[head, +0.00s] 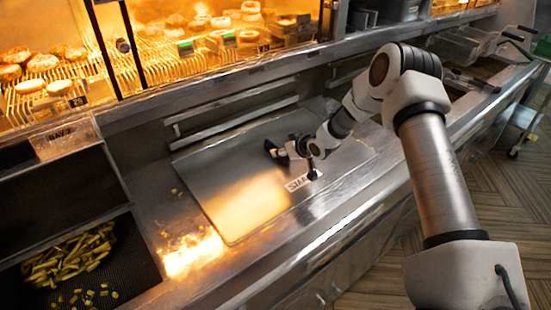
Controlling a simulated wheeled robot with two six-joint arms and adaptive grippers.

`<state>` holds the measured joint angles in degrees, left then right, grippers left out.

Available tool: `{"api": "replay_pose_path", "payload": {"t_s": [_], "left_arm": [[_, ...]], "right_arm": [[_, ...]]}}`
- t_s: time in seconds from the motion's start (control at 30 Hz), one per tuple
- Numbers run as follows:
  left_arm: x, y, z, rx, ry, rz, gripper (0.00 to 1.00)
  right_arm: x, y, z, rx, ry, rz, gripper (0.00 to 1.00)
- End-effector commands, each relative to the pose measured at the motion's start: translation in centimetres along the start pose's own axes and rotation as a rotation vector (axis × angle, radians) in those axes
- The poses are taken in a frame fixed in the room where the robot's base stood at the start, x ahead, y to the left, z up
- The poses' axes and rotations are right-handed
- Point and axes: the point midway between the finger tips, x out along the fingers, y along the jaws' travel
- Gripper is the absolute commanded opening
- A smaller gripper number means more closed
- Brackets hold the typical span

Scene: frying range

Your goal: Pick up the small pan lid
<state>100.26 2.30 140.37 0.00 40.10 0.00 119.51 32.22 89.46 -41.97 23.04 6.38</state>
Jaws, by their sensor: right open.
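I cannot make out a separate small pan lid. A large flat metal panel (225,182) with a white label (300,183) lies in the counter. It may be a cover, but I cannot tell. My right gripper (291,161) is over the panel's right part, close to the label. Its dark fingertips are spread apart with nothing visible between them. I cannot tell whether they touch the panel. The gripper and wrist hide part of the panel. My left gripper is out of view.
A basin with cut fries (70,262) is at the lower left. A lit warming shelf with wire racks (150,66) holds food and boxes at the back. Metal pans (465,42) stand at the upper right. The counter's front edge (330,235) borders a wooden floor.

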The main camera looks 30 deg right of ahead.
Motion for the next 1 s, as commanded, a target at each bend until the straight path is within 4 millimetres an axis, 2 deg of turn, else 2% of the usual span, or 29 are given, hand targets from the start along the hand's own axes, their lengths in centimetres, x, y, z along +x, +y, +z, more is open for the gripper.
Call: {"api": "replay_pose_path", "payload": {"t_s": [0.1, 0.23, 0.47, 0.57, 0.6, 1.0], "left_arm": [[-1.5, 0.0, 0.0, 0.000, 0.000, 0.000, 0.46], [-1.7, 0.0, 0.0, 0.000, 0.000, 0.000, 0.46], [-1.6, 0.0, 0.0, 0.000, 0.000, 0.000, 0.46], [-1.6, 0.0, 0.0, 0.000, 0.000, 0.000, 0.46], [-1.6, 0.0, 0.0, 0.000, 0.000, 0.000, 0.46], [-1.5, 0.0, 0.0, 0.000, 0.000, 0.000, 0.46]], "right_arm": [[1.8, -0.2, -0.3, -0.005, -0.003, -0.001, 0.48], [3.8, -0.2, -0.1, -0.004, -0.001, -0.001, 0.48], [4.2, -0.2, 0.0, 0.001, 0.000, -0.001, 0.48], [4.2, -0.2, 0.0, 0.001, 0.000, -0.001, 0.16], [4.2, -0.2, 0.0, 0.001, 0.000, -0.001, 0.02], [4.1, -0.1, -0.2, 0.000, 0.003, -0.001, 0.00]]}}
